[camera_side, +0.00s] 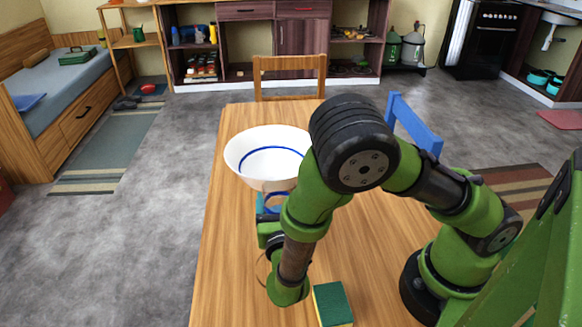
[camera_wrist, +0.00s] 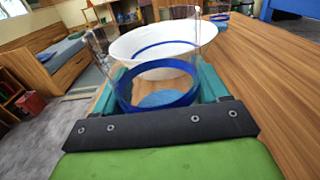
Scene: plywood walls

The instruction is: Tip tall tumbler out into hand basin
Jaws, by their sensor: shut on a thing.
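The tall tumbler (camera_wrist: 126,92) is clear with a blue band, and its clear walls flare up across the wrist view. My gripper (camera_wrist: 160,84) is shut on it, with a teal finger on each side. In the side view my gripper (camera_side: 272,203) is near the basin's front edge, and my arm hides most of the tumbler. Something blue shows low inside the tumbler; I cannot tell whether it is contents. The hand basin (camera_side: 248,157) is a wide white bowl with a blue ring inside, on the table. In the wrist view the basin (camera_wrist: 130,42) is just beyond the tumbler.
The wooden table (camera_side: 228,255) is bare along its left side. A green and yellow block (camera_side: 333,303) lies near my arm. A small clear item with a blue ring (camera_wrist: 218,15) stands past the basin at the right. A wooden chair (camera_side: 290,72) and a blue chair (camera_side: 415,128) flank the table.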

